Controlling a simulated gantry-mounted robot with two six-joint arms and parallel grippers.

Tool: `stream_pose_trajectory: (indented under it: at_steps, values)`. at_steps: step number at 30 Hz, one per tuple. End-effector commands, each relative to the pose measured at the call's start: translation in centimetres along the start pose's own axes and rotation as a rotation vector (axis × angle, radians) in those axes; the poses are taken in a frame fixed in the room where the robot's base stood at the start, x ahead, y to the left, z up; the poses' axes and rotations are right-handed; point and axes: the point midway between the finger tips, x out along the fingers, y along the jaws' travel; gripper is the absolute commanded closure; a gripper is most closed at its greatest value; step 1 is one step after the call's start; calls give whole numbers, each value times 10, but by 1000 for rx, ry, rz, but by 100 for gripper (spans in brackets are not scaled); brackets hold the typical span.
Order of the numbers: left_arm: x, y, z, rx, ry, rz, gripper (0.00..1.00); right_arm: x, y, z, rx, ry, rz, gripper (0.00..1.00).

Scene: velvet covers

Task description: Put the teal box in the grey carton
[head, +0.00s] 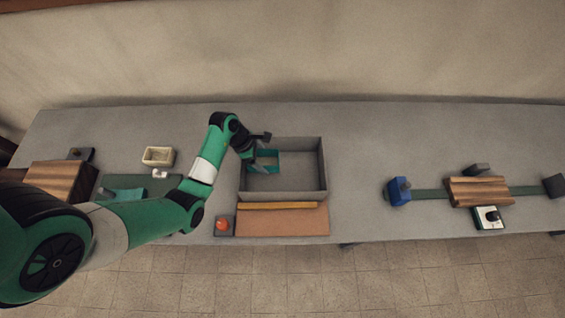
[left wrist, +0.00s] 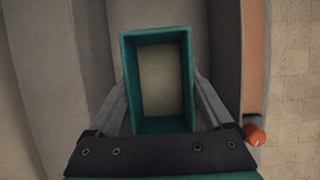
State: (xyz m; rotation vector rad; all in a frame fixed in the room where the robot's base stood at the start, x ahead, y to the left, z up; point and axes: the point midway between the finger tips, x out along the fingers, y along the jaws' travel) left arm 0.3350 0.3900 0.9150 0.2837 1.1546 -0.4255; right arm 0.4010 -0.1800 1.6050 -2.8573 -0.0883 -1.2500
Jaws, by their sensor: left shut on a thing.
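The teal box (head: 265,168) is an open-topped rectangular box. It is at the left part of the grey carton (head: 290,193), within the carton's outline in the head view. My left gripper (head: 262,155) is shut on the teal box. In the left wrist view the two fingers (left wrist: 160,105) lie along the left and right sides of the teal box (left wrist: 158,124), and its inside looks empty. Carton walls show on both sides of it. Whether the box touches the carton floor cannot be told. My right gripper is not in view.
A brown panel (head: 285,222) with a yellow bar (head: 277,206) and a red button (head: 222,224) sit at the carton's near side. A cream box (head: 158,156) stands left. A blue block (head: 398,191) and wooden block (head: 478,191) stand right. Bare table lies between carton and blue block.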

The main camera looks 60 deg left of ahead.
Motion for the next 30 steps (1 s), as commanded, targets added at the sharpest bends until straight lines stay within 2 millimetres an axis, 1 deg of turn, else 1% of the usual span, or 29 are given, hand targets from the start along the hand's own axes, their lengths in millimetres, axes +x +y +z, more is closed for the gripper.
stream_pose_trajectory:
  at_steps: [3,5,9,12,19,24,25,30]
  values:
    - [1,0,0,0,0,0,74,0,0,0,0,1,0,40]
    - [8,0,-3,-1,0,-1,74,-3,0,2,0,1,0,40]
    - [38,-1,-16,-1,1,-2,74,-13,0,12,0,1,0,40]
    - [54,0,-22,-2,1,-1,74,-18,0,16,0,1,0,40]
    - [62,0,-26,0,0,0,74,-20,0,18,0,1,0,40]
    - [89,0,-37,-2,1,-1,74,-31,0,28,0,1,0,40]
    - [92,0,-38,-1,1,-1,74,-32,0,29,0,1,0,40]
    - [92,0,-38,0,0,1,74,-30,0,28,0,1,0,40]
